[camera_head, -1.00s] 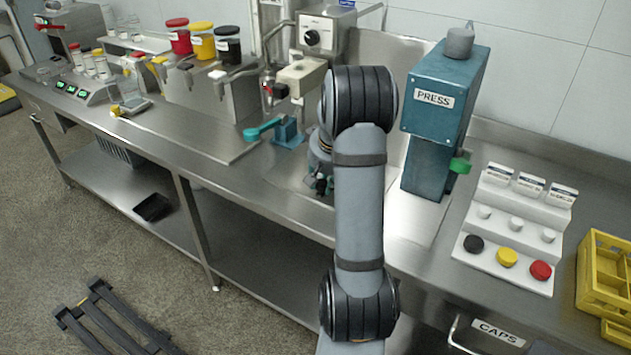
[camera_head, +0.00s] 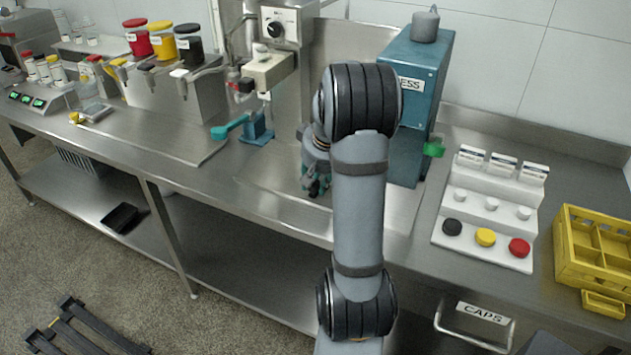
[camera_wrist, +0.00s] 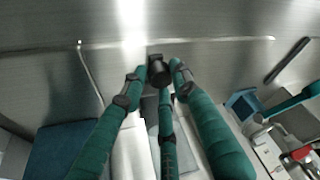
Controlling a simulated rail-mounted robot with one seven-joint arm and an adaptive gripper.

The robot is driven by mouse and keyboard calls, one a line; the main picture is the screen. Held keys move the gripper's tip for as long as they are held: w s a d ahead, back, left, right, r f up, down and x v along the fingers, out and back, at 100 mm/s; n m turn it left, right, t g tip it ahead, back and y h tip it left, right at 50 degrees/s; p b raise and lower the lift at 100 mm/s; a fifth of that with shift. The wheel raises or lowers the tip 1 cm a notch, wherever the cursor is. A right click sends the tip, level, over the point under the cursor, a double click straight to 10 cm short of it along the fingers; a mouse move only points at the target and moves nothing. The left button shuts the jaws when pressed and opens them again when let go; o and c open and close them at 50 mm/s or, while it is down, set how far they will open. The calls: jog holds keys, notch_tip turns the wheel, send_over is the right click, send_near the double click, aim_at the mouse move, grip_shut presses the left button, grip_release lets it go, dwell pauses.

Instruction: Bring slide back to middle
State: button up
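No part in view is plainly marked as a slide. My gripper (camera_head: 314,187) hangs low over the bench, in front of the mill and left of the blue press (camera_head: 415,95). My own arm hides part of the press front and the bench behind it. In the wrist view, the gripper's teal fingers (camera_wrist: 158,72) converge with their dark tips close together. I see no clear object held, and how far the fingers are closed is unclear. The press also shows at the lower left of the wrist view (camera_wrist: 62,152).
The mill (camera_head: 288,22) and a small blue stand with teal handle (camera_head: 256,128) are left of my gripper. Right of the press are a white cap rack (camera_head: 488,208) and a yellow crate (camera_head: 592,250). Colour jars (camera_head: 162,40) stand far left. The front bench strip looks clear.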

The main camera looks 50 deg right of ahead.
jog(key=o, duration=0.4)
jog(key=shift+r, duration=0.1)
jog(key=v, duration=1.2)
jog(key=x, duration=1.2)
jog(key=shift+w, duration=0.25)
